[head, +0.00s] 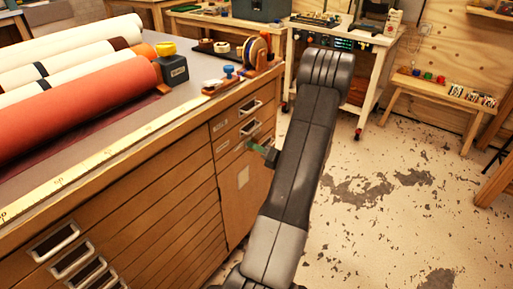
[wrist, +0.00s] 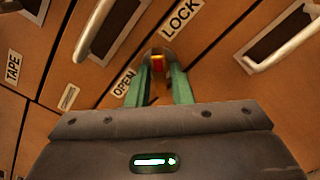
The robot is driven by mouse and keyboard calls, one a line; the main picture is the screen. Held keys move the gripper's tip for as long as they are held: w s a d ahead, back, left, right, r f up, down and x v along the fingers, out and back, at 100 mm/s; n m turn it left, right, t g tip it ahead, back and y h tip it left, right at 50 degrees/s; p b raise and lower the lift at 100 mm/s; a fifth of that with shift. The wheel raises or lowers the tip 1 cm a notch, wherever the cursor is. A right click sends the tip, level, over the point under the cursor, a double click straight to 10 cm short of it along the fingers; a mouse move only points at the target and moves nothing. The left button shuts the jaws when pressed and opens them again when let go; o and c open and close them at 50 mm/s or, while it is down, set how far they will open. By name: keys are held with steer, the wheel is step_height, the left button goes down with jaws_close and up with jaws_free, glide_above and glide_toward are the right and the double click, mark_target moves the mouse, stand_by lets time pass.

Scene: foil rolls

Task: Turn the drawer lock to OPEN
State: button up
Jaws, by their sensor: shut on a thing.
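The drawer lock (wrist: 158,60) is on the wooden cabinet front in the wrist view, a round metal face with a red and brass-coloured piece at its middle. An OPEN label (wrist: 123,83) is to its lower left and a LOCK label (wrist: 181,18) to its upper right. My gripper (wrist: 159,76) has its two green fingers on either side of the lock's turning piece and is shut on it. The fingers hide part of the lock, so its exact angle is unclear. In the head view my gripper (head: 254,147) meets the cabinet front; the lock is hidden there.
Drawer handles (wrist: 108,28) and (wrist: 285,45) stick out on both sides of the lock. A TAPE label (wrist: 13,66) is at the far left. On the cabinet top (head: 125,118) lie several rolls (head: 85,107) and a tape dispenser (head: 257,55). The floor (head: 400,215) at right is clear.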

jaws_close()
steer(key=shift+n, duration=0.3)
steer(key=shift+w+d+n+b, duration=0.1)
steer(key=shift+d+n+b, duration=0.05)
steer(key=shift+n+b, duration=7.7)
steer(key=shift+n+p, duration=0.7)
steer(key=shift+n, duration=0.25)
steer(key=o, duration=0.6)
jaws_free()
